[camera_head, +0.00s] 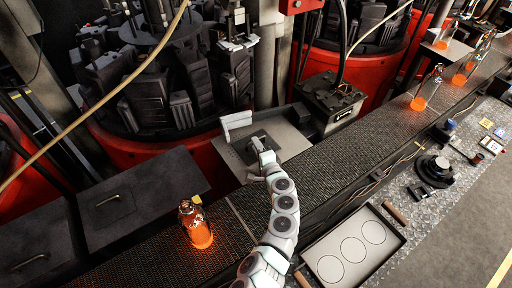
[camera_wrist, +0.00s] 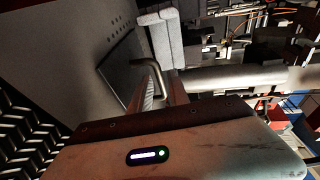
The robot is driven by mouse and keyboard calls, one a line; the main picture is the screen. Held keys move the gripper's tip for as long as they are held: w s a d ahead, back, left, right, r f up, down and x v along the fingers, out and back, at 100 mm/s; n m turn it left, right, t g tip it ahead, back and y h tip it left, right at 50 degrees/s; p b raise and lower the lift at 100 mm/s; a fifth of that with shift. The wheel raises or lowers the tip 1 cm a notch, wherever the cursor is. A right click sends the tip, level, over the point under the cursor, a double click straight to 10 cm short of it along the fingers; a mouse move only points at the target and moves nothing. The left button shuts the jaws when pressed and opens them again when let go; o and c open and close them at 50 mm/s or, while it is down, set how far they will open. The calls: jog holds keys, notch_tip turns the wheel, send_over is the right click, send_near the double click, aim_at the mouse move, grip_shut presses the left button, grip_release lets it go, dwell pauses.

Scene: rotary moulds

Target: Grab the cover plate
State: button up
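The cover plate (camera_wrist: 118,72) is a dark, flat square plate with a bent metal bar handle (camera_wrist: 148,64). In the head view the plate (camera_head: 256,141) lies in a shallow grey metal tray (camera_head: 291,139) between the conveyor and the red machine, partly hidden by my gripper. My gripper (camera_head: 262,152) is right at the plate. In the wrist view my gripper (camera_wrist: 163,92) has its two fingers apart, with one end of the handle between them. I cannot tell whether the fingers press on the handle.
Light grey blocks (camera_wrist: 160,38) stand at the tray's edge near the plate. A dark conveyor (camera_head: 345,148) runs in front, with a glowing orange bottle (camera_head: 195,225) at left and more bottles (camera_head: 424,88) at right. A black box (camera_head: 331,99) stands right of the tray.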

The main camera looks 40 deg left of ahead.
jog(key=b+x, duration=0.2)
jog(key=x, duration=0.1)
jog(key=shift+w+f, duration=0.25)
jog(key=shift+w+a+b, duration=0.15)
jog(key=shift+a+b, duration=0.1)
jog(key=shift+b, duration=0.1)
jog(key=shift+r, duration=0.1)
grip_shut()
dwell(0.9)
